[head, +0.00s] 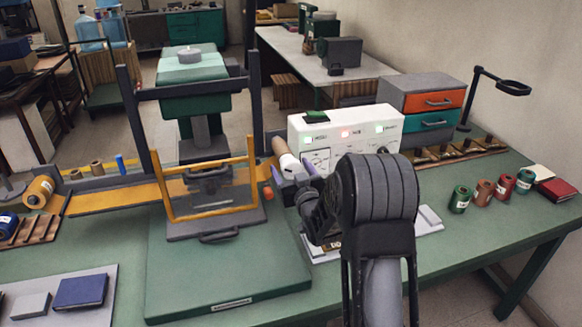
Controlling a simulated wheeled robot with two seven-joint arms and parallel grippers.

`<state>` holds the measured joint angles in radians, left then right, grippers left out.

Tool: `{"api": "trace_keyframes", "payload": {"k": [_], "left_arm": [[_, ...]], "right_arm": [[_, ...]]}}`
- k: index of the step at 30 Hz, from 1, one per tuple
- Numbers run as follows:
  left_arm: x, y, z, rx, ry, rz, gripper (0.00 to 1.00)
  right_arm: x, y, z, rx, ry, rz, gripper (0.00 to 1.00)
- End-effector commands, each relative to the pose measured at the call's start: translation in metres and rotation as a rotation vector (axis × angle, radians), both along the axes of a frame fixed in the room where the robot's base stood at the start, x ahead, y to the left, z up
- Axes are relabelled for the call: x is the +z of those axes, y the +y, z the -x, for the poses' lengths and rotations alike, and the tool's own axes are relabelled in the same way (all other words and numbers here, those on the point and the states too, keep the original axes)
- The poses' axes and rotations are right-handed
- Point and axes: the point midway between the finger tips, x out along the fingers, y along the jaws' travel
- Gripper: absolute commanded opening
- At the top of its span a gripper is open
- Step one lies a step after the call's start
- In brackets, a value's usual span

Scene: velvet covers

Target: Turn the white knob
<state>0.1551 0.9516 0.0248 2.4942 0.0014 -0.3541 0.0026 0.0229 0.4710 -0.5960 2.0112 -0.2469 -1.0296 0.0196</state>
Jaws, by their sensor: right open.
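A white knob (289,162) with a tan section behind it shows at the left front of the white control box (345,128). My right gripper (288,177) is open, with its jaws at or just below the knob. From this view I cannot tell whether the jaws touch it or are around it. My right arm reaches in from the bottom and hides the lower front of the box. My left gripper is not in view.
A green press (193,85) with a yellow-framed guard (212,213) stands left of the gripper. A drawer unit (433,105) is behind right. Several thread spools, including a green one (460,199), stand at right. The green bench (500,240) has free room at front right.

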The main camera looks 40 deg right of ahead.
Motion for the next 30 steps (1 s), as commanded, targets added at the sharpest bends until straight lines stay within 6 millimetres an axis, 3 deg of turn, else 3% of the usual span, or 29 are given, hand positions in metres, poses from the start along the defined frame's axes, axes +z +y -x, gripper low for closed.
{"api": "trace_keyframes", "payload": {"k": [8,30], "left_arm": [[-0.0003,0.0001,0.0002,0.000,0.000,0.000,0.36],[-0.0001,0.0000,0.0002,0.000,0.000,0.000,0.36]], "right_arm": [[-0.0004,-0.0005,-0.0008,-0.001,0.000,-0.001,0.74],[-0.0002,-0.0003,-0.0006,0.000,0.000,-0.001,0.13]]}}
